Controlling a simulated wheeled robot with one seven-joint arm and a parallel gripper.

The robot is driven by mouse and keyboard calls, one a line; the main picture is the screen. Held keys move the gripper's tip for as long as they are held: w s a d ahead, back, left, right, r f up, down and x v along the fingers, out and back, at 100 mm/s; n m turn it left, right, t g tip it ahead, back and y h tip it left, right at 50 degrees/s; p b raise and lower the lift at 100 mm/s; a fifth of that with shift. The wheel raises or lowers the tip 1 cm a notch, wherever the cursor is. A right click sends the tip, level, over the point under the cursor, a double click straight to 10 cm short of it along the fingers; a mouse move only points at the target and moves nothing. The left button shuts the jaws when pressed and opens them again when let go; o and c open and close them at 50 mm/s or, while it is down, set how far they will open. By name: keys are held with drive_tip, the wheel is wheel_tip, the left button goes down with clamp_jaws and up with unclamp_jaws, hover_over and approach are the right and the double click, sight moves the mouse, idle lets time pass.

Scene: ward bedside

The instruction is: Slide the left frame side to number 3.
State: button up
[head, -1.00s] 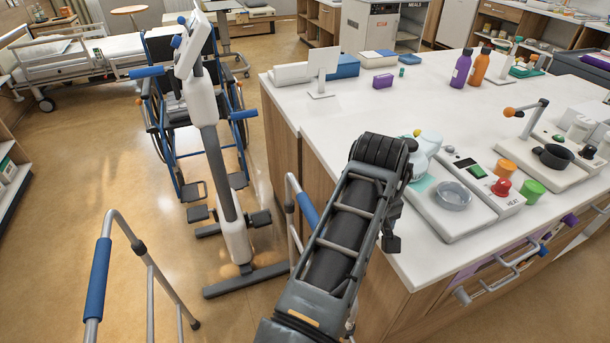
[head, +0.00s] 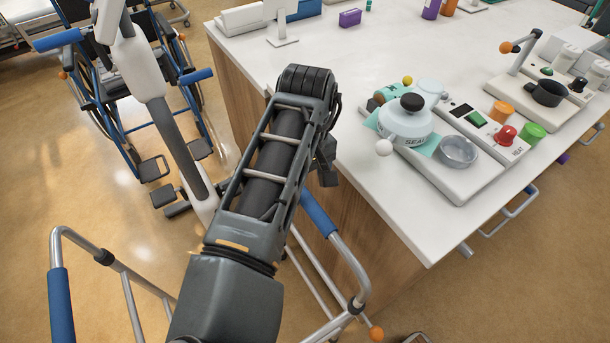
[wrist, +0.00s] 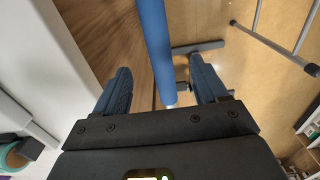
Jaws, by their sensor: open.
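The walking frame has two metal sides with blue grips. One side (head: 61,305) stands at the lower left in the head view. The other side (head: 318,213) stands beside the counter, near my gripper. In the wrist view a blue grip (wrist: 153,35) runs between the two fingers of my gripper (wrist: 160,66). The fingers are open, with a visible gap on each side of the grip. In the head view my arm hides most of the gripper and part of the frame. An orange knob (head: 376,334) sits low on the near-counter side. No number marks are readable.
The white counter (head: 420,215) is close on the right, with a kettle-like pot (head: 405,122) and a control panel near its edge. A wheeled chair (head: 100,80) and a white-columned machine (head: 138,65) stand ahead on the left.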

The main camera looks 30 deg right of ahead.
sight(306, 196)
wheel_tip(306, 196, down, 7)
drive_tip(key=b, duration=0.4)
drive_tip(key=shift+f, duration=0.2)
drive_tip(key=c, duration=1.1)
drive_tip(key=shift+r+p, duration=1.35)
drive_tip(key=shift+p, duration=0.05)
drive_tip(key=o, duration=1.1)
wheel_tip(306, 196, up, 7)
drive_tip(key=p, duration=0.6)
drive_tip(key=shift+p, duration=0.3)
